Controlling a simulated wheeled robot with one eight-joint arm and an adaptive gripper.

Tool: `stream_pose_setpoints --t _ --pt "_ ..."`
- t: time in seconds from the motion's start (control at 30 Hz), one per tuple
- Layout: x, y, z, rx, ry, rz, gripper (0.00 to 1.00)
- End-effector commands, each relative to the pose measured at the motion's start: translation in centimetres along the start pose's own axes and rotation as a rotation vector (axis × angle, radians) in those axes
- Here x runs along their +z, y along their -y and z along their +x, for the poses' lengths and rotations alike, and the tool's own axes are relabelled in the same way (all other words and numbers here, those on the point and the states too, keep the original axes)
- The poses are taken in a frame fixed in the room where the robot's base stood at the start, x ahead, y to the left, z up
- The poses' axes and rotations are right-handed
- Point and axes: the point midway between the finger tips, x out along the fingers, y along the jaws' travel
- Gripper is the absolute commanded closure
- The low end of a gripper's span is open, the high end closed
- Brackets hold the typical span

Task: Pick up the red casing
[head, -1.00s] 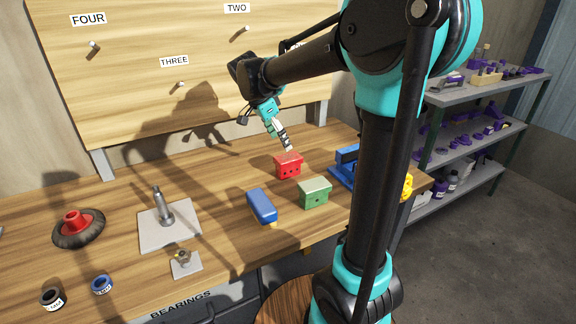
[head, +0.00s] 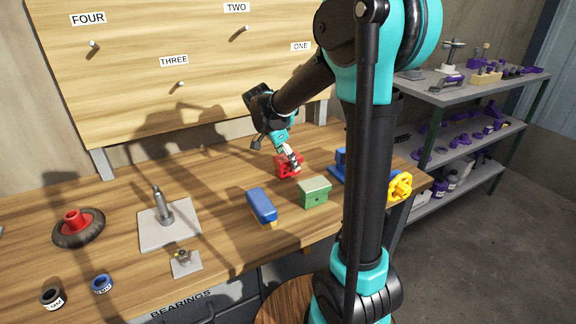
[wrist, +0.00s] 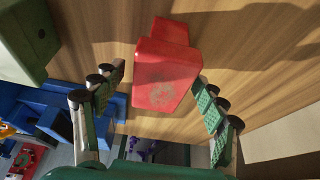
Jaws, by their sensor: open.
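The red casing (head: 286,167) stands on the wooden workbench, behind the green casing. In the wrist view the red casing (wrist: 164,76) lies between the two fingers, its near part within the opening. My gripper (head: 291,160) is at the casing from above, and its fingers hide part of it in the head view. In the wrist view my gripper (wrist: 160,97) is open, with a finger on each side. The left finger stands apart from the casing; the right finger is close to its side, and I cannot tell whether they touch.
A green casing (head: 314,192) and a blue block (head: 261,205) stand in front of the red casing. A blue part (head: 342,165) stands to its right, with a yellow part (head: 400,186) beyond. A metal post on a plate (head: 168,226) is at left. Bare wood lies left of the casing.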

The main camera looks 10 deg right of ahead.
Motion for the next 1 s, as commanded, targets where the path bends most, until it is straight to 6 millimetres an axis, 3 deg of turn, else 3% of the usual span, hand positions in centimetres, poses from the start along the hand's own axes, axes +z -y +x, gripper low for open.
stream_pose_setpoints --t 0.07,0.63,1.0 --pt "0.0 0.0 -0.02 0.0 0.0 0.0 0.28" --pt "0.0 0.0 -0.05 0.0 0.0 0.0 0.98" --pt "-0.07 0.0 -0.17 0.0 -0.001 0.0 1.0"
